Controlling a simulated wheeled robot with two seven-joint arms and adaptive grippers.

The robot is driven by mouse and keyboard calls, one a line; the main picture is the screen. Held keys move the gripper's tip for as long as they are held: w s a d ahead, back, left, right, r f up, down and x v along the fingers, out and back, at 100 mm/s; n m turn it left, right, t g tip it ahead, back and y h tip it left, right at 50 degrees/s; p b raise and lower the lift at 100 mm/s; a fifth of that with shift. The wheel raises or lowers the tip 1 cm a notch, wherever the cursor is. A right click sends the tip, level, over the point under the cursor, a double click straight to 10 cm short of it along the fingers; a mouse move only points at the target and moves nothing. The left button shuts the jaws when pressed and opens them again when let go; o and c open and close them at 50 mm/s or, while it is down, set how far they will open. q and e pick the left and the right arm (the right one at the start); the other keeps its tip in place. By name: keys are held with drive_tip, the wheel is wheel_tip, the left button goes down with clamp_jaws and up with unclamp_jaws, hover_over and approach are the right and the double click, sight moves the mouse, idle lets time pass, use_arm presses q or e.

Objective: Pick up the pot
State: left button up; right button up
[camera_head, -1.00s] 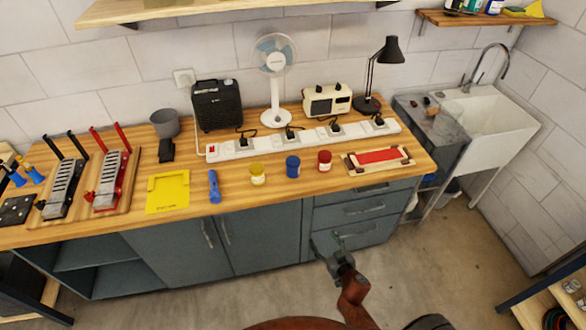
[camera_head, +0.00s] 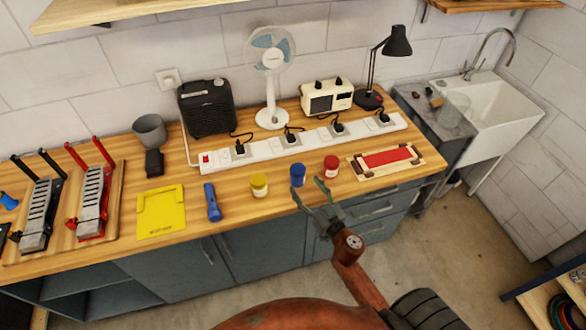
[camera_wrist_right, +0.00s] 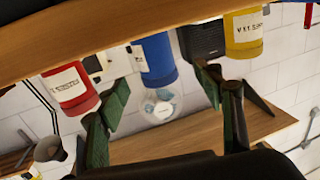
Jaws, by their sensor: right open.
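Three small pots stand in a row near the bench's front edge: a yellow one (camera_head: 259,185), a blue one (camera_head: 297,174) and a red one (camera_head: 331,166). My right gripper (camera_head: 309,192) is open and empty at the front edge, just in front of the blue pot. In the right wrist view, which looks upside down, the blue pot (camera_wrist_right: 158,58) lies beyond and between the spread fingers. The red pot (camera_wrist_right: 70,88) is to its left and the yellow pot (camera_wrist_right: 243,35) to its right. My left gripper is not in view.
A white power strip (camera_head: 275,148) with plugs runs behind the pots. A blue torch (camera_head: 212,203) and yellow tray (camera_head: 160,212) lie to the left, and a red block on a wooden frame (camera_head: 388,158) to the right. A fan (camera_head: 272,115), radio and lamp stand behind.

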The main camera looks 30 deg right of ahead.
sight(301, 178)
drive_tip(key=w, duration=0.4)
drive_tip(key=shift+w+d+r, duration=0.15)
drive_tip(key=shift+w+d, duration=0.15)
drive_tip(key=shift+w, duration=0.05)
drive_tip(key=shift+w+d, duration=0.1)
drive_tip(key=shift+w, duration=1.2)
drive_tip(key=c, duration=1.5)
drive_tip(key=shift+o, duration=0.2)
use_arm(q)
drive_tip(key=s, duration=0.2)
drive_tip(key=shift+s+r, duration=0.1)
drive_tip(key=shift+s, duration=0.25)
